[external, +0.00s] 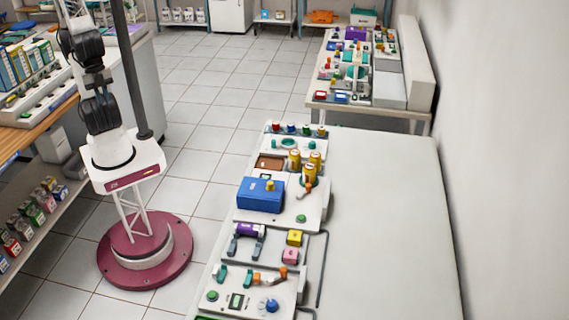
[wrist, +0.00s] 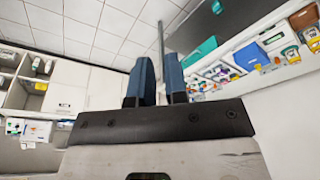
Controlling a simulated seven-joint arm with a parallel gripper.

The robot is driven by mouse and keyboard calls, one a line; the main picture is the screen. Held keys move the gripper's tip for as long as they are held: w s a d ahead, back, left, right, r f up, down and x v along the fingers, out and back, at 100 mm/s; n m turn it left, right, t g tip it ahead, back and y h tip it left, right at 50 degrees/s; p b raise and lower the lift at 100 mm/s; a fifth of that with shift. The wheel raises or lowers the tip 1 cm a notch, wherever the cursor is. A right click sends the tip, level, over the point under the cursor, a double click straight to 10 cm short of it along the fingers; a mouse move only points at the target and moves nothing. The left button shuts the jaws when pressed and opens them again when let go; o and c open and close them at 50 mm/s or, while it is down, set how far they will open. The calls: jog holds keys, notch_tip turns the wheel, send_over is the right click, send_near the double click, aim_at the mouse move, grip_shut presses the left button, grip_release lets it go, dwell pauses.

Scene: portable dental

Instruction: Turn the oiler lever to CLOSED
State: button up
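The long bench (external: 385,210) in the external view carries a row of small dental units. I cannot tell for sure which part is the oiler lever, and no CLOSED label is readable. One small orange handle (external: 308,187) is below the yellow cylinders (external: 311,168). Another orange piece (external: 257,278) is on the nearest white unit (external: 252,297). In the wrist view my gripper (wrist: 160,82) shows two dark blue fingers with a narrow gap and nothing between them. It is away from the bench units; the external view does not clearly show its fingertips.
A blue box (external: 261,194) stands on the bench's left side, near a purple cylinder (external: 250,230). The bench's right part is bare, beside a wall. A second table (external: 372,112) stands behind. Shelves with goods (external: 35,215) are at left. Tiled floor lies between.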

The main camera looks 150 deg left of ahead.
jog(key=shift+o, duration=1.1)
jog(key=shift+w, duration=0.15)
jog(key=shift+o, duration=0.3)
jog(key=shift+w+a+r, duration=0.1)
jog(key=shift+w+r, duration=0.05)
jog(key=shift+w, duration=0.1)
jog(key=w+a+r+n, duration=0.2)
jog(key=w+a, duration=0.2)
jog(key=w, duration=0.5)
jog(key=w+a+r+n, duration=0.1)
jog(key=w+a+n, duration=0.25)
jog(key=w, duration=0.55)
jog(key=n+g, duration=0.3)
jog(key=n, duration=0.8)
send_over(308, 185)
jog(key=f, duration=2.3)
jog(key=shift+s+d, duration=0.1)
jog(key=shift+d, duration=0.15)
jog(key=shift+a+f, duration=0.2)
jog(key=shift+a, duration=0.1)
jog(key=shift+f, duration=0.15)
